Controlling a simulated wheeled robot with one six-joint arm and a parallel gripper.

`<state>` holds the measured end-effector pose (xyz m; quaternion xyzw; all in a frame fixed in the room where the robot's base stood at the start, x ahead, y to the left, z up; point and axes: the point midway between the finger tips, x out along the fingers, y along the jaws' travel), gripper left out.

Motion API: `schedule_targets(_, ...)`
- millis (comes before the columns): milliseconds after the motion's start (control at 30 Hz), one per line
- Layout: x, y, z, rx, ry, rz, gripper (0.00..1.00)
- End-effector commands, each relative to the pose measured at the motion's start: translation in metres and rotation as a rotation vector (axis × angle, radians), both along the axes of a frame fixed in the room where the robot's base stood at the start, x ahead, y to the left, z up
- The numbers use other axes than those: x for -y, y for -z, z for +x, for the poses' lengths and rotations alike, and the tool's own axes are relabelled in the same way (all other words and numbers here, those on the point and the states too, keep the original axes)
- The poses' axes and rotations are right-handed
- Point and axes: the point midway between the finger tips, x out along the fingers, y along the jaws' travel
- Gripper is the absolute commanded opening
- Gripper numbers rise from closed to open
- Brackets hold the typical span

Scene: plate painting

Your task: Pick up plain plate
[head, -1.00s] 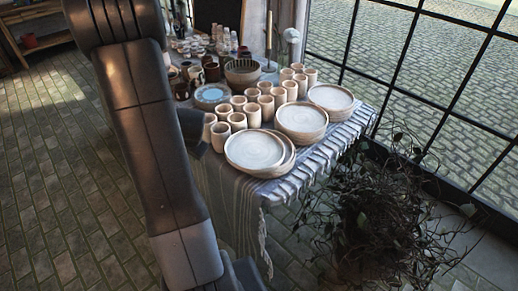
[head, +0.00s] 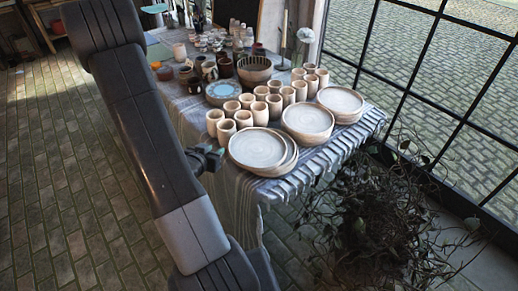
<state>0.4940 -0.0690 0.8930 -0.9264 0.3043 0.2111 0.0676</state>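Plain pale plates stand in three stacks along the table's near right edge. The front stack (head: 257,147) is closest to me, with its top plate set slightly off the ones below. The middle stack (head: 307,119) and the far right stack (head: 341,101) are behind it. My gripper (head: 215,157) shows as a small dark shape just left of the front stack, at about rim height. It appears empty. My arm hides part of it, and its fingers are too small to tell whether they are apart.
Several plain cups (head: 262,112) stand close behind the plates. A blue-centred plate (head: 223,92) and a dark bowl (head: 254,70) are further back. A fringed cloth covers the table (head: 185,110). A bushy plant (head: 375,220) stands on the floor at right, below the windows.

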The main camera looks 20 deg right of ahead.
Motion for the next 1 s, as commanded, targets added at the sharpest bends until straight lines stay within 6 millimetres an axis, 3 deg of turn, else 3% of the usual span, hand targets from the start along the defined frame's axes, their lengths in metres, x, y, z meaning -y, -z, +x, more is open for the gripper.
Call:
schedule_targets(300,0.032,0.025,0.042,-0.001,0.003,0.003,0.32)
schedule_targets(1000,0.068,0.054,0.083,-0.001,0.000,0.004,0.32)
